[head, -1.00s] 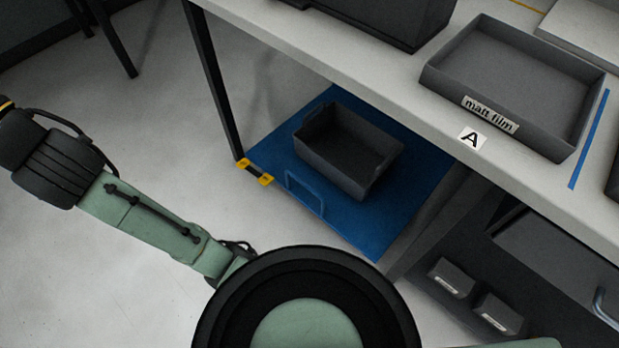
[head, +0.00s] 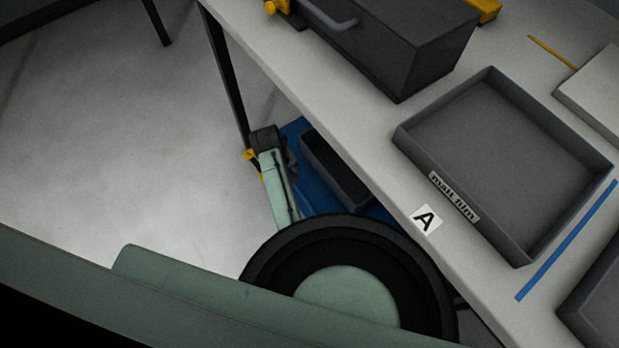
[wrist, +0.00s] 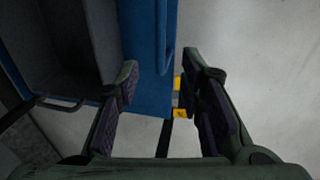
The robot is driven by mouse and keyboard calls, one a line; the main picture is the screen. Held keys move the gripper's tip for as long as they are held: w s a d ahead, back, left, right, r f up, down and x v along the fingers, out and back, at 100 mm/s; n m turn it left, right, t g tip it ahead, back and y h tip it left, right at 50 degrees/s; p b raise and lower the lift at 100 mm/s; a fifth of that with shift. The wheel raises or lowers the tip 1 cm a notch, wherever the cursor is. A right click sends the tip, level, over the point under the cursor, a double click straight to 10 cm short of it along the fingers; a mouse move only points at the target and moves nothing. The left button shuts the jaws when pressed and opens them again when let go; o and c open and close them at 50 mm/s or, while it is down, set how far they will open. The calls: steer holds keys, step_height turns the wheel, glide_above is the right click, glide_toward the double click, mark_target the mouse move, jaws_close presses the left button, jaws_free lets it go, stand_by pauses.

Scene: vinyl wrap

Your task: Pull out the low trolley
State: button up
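The low trolley is a blue flat platform (head: 310,195) under the bench, partly hidden by my arm in the head view. In the wrist view its blue deck (wrist: 145,98) fills the upper middle. Its blue bar handle (wrist: 168,40) runs along the deck's edge. My gripper (wrist: 158,82) is open and empty, one finger over the deck side and one over the floor side. The handle lies between the fingers in the picture; its depth from them is unclear, and I see no grip on it.
A dark bin (head: 335,165) rides on the trolley and also shows in the wrist view (wrist: 75,45). The bench top (head: 375,135) overhangs it, with a leg (head: 228,75) and yellow floor marks (wrist: 180,113) nearby. A "matt film" tray (head: 505,150) sits above. Floor at left is clear.

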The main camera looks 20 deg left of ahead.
mark_target(298, 189)
steer(key=x, duration=0.3)
steer(key=d+x, duration=0.1)
steer(key=x, duration=0.3)
steer(key=s+x, duration=0.1)
steer(key=x, duration=0.3)
steer(key=shift+d+f, duration=0.2)
steer(key=shift+f, duration=0.05)
steer(key=shift+c, duration=0.2)
jaws_close()
steer(key=shift+s, duration=0.1)
